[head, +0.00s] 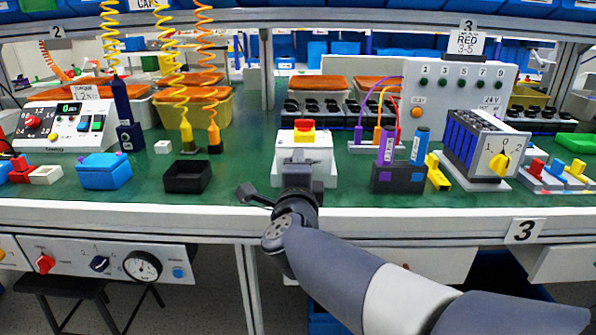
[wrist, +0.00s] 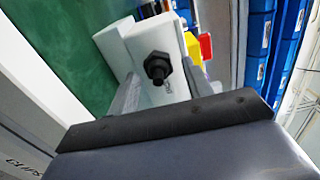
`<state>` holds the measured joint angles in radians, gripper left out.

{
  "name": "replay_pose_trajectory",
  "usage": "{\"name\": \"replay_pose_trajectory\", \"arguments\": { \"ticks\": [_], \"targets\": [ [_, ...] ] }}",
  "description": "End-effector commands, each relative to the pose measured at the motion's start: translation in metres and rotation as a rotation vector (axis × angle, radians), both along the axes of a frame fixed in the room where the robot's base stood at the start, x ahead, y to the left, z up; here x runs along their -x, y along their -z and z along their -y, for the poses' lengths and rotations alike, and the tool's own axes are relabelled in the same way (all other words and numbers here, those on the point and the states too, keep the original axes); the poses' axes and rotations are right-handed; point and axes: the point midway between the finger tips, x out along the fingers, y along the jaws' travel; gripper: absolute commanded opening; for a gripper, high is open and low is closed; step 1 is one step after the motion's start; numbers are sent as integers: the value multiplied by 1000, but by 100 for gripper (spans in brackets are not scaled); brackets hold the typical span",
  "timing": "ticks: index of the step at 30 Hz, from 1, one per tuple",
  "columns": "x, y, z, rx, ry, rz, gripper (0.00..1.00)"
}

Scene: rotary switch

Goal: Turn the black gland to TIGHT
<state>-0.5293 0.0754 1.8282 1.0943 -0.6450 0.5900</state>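The black gland (wrist: 158,68) is a hex nut with a round stub on the front face of a white box (wrist: 136,38). The box, topped by a yellow and red button (head: 305,125), stands at the middle of the bench in the head view (head: 318,153). My gripper (wrist: 162,82) is open, its two grey fingers apart on either side of the gland with gaps to it. In the head view my gripper (head: 297,172) is in front of the box and hides the gland. Small print beside the gland is too small to read.
A black tray (head: 187,177) lies left of the box. A dark block with purple and blue bottles (head: 398,178) stands to its right. The bench's front edge (head: 130,215) runs below my gripper. Coiled hoses (head: 180,60) hang at left.

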Motion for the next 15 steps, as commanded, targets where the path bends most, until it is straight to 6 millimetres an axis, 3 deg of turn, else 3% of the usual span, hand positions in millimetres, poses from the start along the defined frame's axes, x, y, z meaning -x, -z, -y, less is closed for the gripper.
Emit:
{"name": "replay_pose_trajectory", "arguments": {
  "ticks": [9, 15],
  "targets": [
    [3, -1, -1, 1, -1, 0, 49],
    [32, -3, -2, 1, -4, 0, 49]
  ]
}}
